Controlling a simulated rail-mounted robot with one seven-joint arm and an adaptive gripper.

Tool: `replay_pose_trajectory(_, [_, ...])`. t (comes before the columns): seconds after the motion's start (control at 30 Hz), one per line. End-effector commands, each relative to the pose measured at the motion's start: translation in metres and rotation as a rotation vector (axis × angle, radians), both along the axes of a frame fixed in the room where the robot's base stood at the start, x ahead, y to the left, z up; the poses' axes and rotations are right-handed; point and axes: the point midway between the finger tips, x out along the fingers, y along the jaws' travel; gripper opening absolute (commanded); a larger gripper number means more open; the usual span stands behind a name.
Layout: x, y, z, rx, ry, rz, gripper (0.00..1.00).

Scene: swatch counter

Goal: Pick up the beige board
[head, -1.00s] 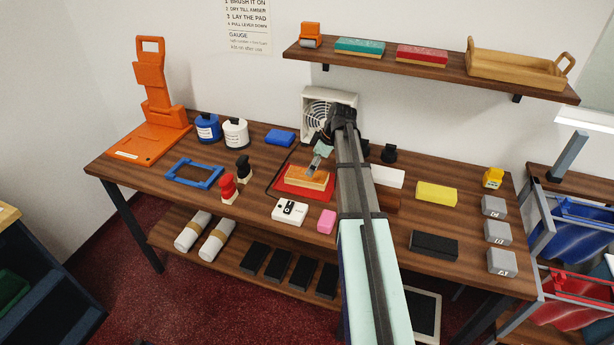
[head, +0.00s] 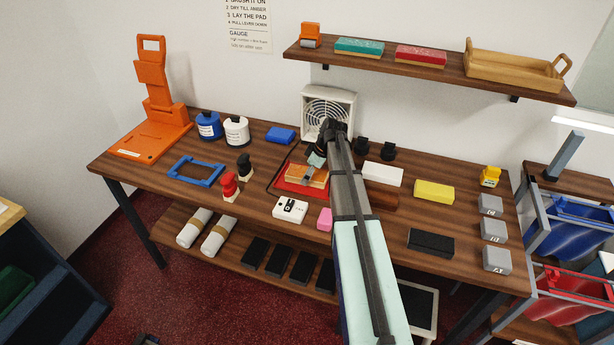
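The beige board (head: 294,171), a tan block, is on the red pad (head: 290,187) at the middle of the counter. My gripper (head: 308,175) is at the right part of the board, reaching down from above. My arm comes in from the lower right and hides part of the board and pad. The fingertips are too small and covered to show whether they are open or shut on the board.
A white fan box (head: 313,108) stands behind my wrist. Red (head: 228,186) and black (head: 244,166) stamps, a white switch box (head: 290,209) and a pink block (head: 325,219) are nearby. The shelf (head: 390,72) overhangs the back.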

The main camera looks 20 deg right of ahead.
Motion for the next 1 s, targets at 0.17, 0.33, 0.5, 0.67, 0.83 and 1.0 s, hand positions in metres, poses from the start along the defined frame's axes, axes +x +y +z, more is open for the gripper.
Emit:
replay_pose_trajectory(0.17, [0.0,0.0,0.0,0.0,0.0,0.0,0.47])
replay_pose_trajectory(0.33, [0.0,0.0,0.0,0.0,0.0,0.0,0.35])
replay_pose_trajectory(0.5, [0.0,0.0,0.0,0.0,0.0,0.0,0.35])
replay_pose_trajectory(0.67, [0.0,0.0,0.004,0.0,0.0,0.0,0.35])
replay_pose_trajectory(0.83, [0.0,0.0,0.015,0.0,-0.002,0.001,0.35])
replay_pose_trajectory(1.0, [0.001,0.0,0.04,-0.001,-0.003,0.0,0.35])
